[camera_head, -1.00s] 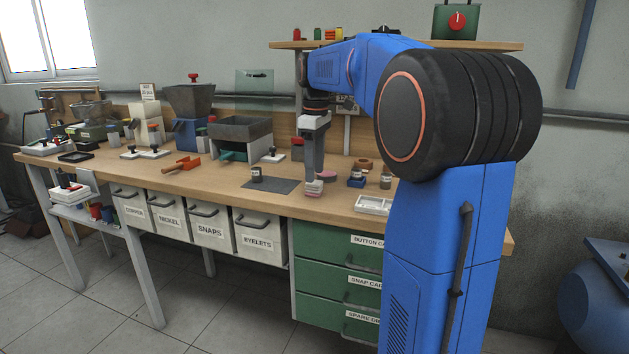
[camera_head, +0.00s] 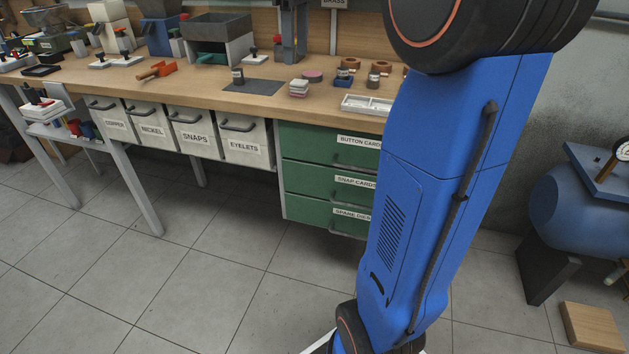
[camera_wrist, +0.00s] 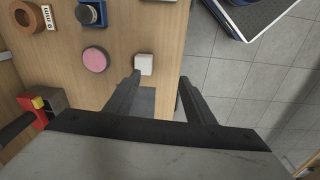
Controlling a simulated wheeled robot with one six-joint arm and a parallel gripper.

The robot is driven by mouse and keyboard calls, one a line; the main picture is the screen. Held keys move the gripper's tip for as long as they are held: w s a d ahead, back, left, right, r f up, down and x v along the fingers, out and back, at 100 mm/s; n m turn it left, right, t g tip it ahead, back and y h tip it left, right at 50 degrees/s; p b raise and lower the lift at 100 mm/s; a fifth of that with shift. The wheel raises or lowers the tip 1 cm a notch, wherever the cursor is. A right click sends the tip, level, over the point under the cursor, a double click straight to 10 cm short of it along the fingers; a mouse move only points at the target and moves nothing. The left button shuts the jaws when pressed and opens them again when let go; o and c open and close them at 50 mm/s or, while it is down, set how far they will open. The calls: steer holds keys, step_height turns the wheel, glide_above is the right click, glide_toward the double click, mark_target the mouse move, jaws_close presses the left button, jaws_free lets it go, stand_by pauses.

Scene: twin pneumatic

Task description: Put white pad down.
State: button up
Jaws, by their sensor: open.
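The white pad (camera_head: 299,88) sits on the wooden bench top near its front edge, with a pinkish layer showing in its side. In the wrist view the white pad (camera_wrist: 144,64) is a small pale square lying beyond my fingertips, nearer the left finger. My gripper (camera_wrist: 159,80) is open, with nothing between its fingers. In the head view my gripper (camera_head: 293,58) hangs above and behind the pad, apart from it.
A round pink pad (camera_head: 313,76) lies just behind the white pad. A dark mat (camera_head: 262,87) with a small jar is to the left. A white tray (camera_head: 366,104) is to the right. Green drawers (camera_head: 325,146) stand below the front edge.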

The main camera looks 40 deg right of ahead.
steer(key=s+a+f+m+t, duration=0.1)
steer(key=s+a+f, duration=0.3)
steer(key=s+f, duration=0.4)
steer(key=s+a+f+m+t, duration=0.1)
steer(key=s+a+f+m, duration=0.2)
steer(key=s+f, duration=0.5)
steer(key=s+a+f+m+t, duration=0.2)
steer(key=s+a+f, duration=0.4)
steer(key=s+f, duration=0.2)
steer(key=s, duration=0.2)
steer(key=shift+s+f+m, duration=0.2)
steer(key=shift+s+m, duration=0.2)
